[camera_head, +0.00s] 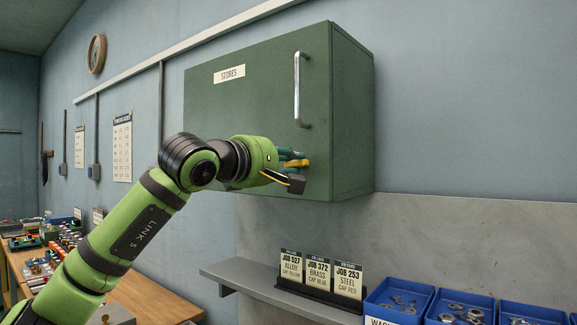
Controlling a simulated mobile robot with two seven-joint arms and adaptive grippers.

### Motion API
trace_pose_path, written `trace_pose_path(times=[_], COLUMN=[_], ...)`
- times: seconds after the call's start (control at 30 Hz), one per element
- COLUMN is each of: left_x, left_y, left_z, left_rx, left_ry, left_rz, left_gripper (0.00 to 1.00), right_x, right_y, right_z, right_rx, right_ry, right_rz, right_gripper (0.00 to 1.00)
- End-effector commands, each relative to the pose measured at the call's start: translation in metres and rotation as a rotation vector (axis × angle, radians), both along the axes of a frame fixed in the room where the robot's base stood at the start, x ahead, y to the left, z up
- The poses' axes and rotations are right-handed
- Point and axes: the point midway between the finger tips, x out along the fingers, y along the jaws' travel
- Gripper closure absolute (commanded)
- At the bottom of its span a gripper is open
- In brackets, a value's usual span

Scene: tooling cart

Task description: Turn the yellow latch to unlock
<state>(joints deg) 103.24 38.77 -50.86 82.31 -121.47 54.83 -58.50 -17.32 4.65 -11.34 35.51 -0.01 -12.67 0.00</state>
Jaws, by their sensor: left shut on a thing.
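The yellow latch (296,163) is on the lower front of the green wall cabinet (240,110), which is labelled STORES. The cabinet door is closed, with a vertical metal handle (297,90) above the latch. My left gripper (294,172) is at the latch and shut on it. The fingers and wrist hide part of the latch, so its exact angle is hard to tell. My right gripper is not in view.
Below the cabinet a grey shelf (237,279) carries several job cards (318,272). Blue bins (398,299) of hardware stand at the lower right. A wooden bench (150,297) with parts is at the lower left. The wall right of the cabinet is clear.

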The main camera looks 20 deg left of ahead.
Motion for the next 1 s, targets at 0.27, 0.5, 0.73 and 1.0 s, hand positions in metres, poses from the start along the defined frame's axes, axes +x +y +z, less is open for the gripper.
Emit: trace_pose_path(times=[0.27, 0.5, 0.73, 1.0], left_x=[0.000, 0.000, 0.001, 0.001], left_y=[0.000, 0.001, 0.002, 0.003], left_z=[-0.003, -0.003, -0.003, -0.003], left_rx=[-0.221, -0.437, -0.642, -0.883], left_ry=[0.079, 0.156, 0.230, 0.317], left_rz=[-0.002, -0.001, -0.002, -0.002], left_gripper=[1.00, 1.00, 1.00, 1.00], right_x=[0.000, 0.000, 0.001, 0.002], right_y=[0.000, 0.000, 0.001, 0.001], right_z=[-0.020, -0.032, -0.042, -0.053], right_rx=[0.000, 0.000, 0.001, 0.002], right_ry=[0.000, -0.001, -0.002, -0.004], right_rz=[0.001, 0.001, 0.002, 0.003], right_gripper=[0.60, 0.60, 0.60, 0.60])
